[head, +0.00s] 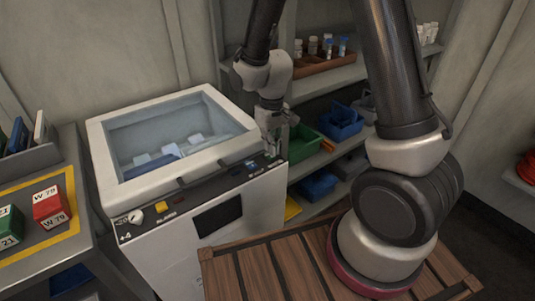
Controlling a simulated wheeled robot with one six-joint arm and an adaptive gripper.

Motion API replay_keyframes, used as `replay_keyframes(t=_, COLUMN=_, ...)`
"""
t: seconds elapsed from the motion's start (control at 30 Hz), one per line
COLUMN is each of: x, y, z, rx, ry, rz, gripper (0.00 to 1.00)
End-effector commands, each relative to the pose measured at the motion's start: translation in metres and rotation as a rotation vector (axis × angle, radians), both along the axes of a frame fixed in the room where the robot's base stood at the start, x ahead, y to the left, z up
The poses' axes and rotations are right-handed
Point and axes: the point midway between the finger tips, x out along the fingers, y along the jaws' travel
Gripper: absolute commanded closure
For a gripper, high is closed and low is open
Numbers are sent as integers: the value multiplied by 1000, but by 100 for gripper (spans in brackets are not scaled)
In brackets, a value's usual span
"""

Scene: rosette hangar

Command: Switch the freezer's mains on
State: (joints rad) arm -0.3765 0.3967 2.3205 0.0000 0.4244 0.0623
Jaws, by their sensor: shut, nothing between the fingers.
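The freezer (150,265) is a white chest with a glass lid (180,130) on top. Pale and blue items show through the glass. Its dark sloped front panel carries a white dial (135,217) at the left, a yellow button (160,207), a small red part (179,200) and a small blue part (251,163) at the right. A dark display (218,215) sits on the front below. My gripper (272,152) is shut and empty, pointing down at the panel's right end, close to the blue part. I cannot tell whether it touches, and the switch's position is too small to read.
A grey bench (85,240) with red and green labelled blocks stands at the left. Shelves behind my arm hold a brown tray of vials (312,68), a green bin (303,143) and blue bins (340,122). A slatted wooden platform (265,275) lies in front.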

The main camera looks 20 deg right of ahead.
Motion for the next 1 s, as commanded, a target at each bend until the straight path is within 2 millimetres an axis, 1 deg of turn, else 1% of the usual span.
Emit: replay_keyframes(t=1.0, x=0, y=0, z=-13, rx=0, ry=1, rz=0, gripper=100)
